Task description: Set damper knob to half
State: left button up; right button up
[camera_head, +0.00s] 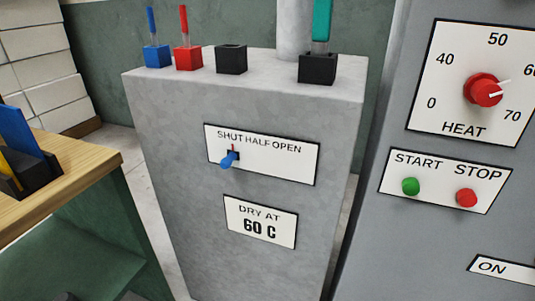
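The plate is on the front of a grey cabinet (165,120). Neither of my grippers shows in the head view, and nothing touches the knob.
A DRY AT 60 C plate (260,222) is below. On top are a blue holder (157,56), a red holder (188,59) and two black holders. A grey panel on the right has a red HEAT dial (482,90). A wooden-topped table (75,160) is at left.

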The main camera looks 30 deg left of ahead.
aim_at(226, 163)
jog(key=u, duration=1.25)
